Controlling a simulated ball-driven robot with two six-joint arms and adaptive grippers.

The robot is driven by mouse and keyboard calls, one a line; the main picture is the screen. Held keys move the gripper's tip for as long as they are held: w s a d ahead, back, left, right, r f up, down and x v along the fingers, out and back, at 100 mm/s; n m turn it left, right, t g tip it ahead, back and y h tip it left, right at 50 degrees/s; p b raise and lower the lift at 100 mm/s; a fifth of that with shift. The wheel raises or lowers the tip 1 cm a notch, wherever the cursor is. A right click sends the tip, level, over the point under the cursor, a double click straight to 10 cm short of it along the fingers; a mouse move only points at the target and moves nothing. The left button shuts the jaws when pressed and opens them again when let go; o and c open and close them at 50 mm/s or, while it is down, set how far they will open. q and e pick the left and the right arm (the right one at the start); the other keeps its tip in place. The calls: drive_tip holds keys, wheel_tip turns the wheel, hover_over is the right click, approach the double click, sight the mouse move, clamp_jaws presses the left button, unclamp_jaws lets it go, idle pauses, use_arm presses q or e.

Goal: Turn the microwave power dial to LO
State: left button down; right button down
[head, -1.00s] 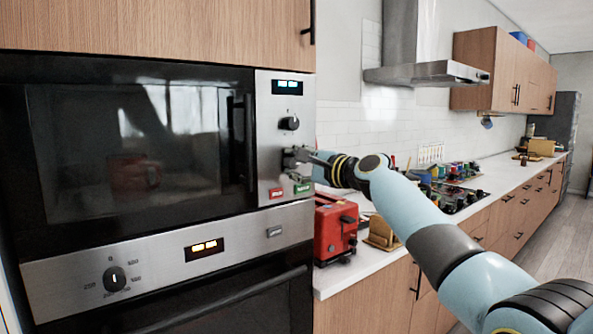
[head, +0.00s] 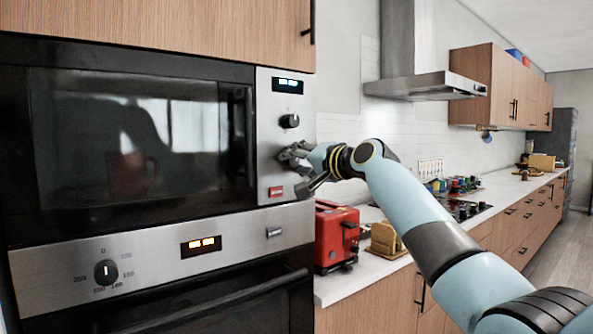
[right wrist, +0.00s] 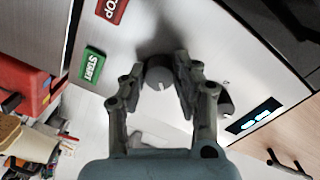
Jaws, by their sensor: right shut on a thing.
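The microwave's steel control panel (head: 270,140) shows a lit display (head: 287,86) and an upper black dial (head: 289,121). The upper dial shows partly in the right wrist view (right wrist: 226,102). My right gripper (head: 292,164) is at the panel, just below the upper dial. In the right wrist view its fingers (right wrist: 160,66) are on either side of the lower dial (right wrist: 158,76), shut on it. A pale mark shows on that dial, but I cannot read its setting or any LO label. The gripper hides the lower dial in the head view. My left gripper is out of view.
The red STOP button (right wrist: 112,9) and green START button (right wrist: 92,65) sit beside the gripper. A red toaster (head: 336,236) stands on the counter below my right arm. The oven dial (head: 106,272) is lower left.

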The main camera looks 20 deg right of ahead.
drive_tip(key=n, duration=0.1)
drive_tip(key=n+b, duration=0.1)
drive_tip(key=n, duration=0.1)
drive_tip(key=n+b, duration=0.1)
drive_tip(key=shift+f+h, duration=0.3)
drive_tip(key=shift+n+b, duration=1.25)
drive_tip(key=shift+n, duration=0.85)
drive_tip(key=c, duration=1)
unclamp_jaws()
drive_tip(key=shift+r, duration=0.1)
drive_tip(key=shift+s+r, duration=0.1)
drive_tip(key=shift+s, duration=0.05)
drive_tip(key=v, duration=1.1)
drive_tip(key=shift+s, duration=0.4)
